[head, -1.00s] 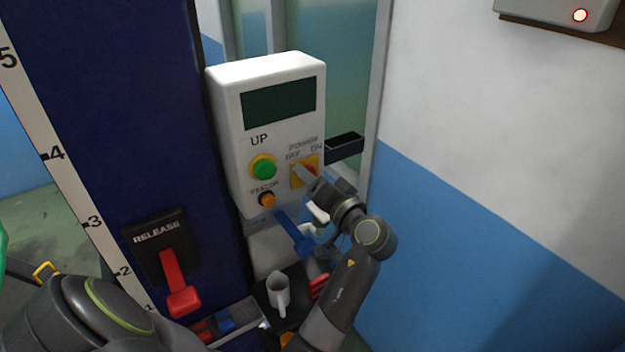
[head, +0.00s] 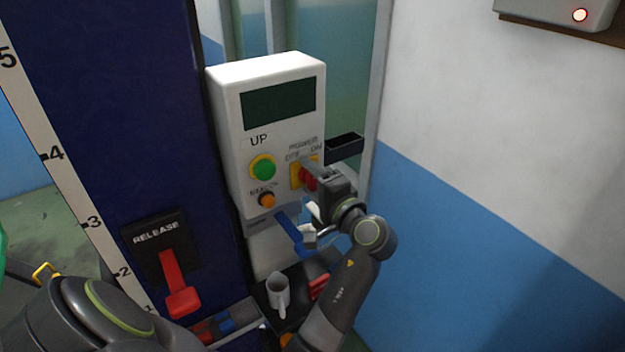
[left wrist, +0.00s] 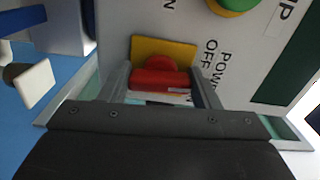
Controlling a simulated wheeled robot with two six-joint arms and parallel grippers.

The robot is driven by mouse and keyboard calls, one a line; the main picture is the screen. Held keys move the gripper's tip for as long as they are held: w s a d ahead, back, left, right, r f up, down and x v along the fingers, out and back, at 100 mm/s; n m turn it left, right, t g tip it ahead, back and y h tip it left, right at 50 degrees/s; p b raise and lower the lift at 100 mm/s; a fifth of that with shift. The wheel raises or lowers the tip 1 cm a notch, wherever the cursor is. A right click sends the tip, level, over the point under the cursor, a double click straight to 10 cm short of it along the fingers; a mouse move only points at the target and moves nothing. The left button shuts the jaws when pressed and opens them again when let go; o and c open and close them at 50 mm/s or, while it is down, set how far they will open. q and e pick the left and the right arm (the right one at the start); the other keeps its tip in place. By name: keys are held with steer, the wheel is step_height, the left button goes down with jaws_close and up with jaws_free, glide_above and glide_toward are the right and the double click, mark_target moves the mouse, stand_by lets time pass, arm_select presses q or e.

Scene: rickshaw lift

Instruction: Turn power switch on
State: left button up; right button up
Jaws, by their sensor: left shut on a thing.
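The power switch, a red knob (head: 309,181) on a yellow plate (head: 296,177), sits at the lower right of the white control box (head: 228,133), under the POWER, OFF and ON labels. My left gripper (head: 311,173) is at the switch, shut on the red knob. In the left wrist view the red knob (left wrist: 162,77) lies between the two fingers of my left gripper (left wrist: 160,74), in front of the yellow plate (left wrist: 178,48). Part of the knob is hidden, so its exact setting is hard to read. My right gripper is not in view.
A green UP button (head: 263,168) and an orange button (head: 267,200) are left of the switch. A blue lever (head: 290,231) is below the box. A red RELEASE lever (head: 176,283) is at lower left.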

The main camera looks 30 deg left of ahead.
arm_select(q)
steer(key=m, duration=0.4)
steer(key=shift+m, duration=0.3)
steer(key=m, duration=0.4)
steer(key=shift+m, duration=0.3)
steer(key=shift+r, duration=0.1)
steer(key=o, duration=0.9)
steer(key=shift+o, duration=0.4)
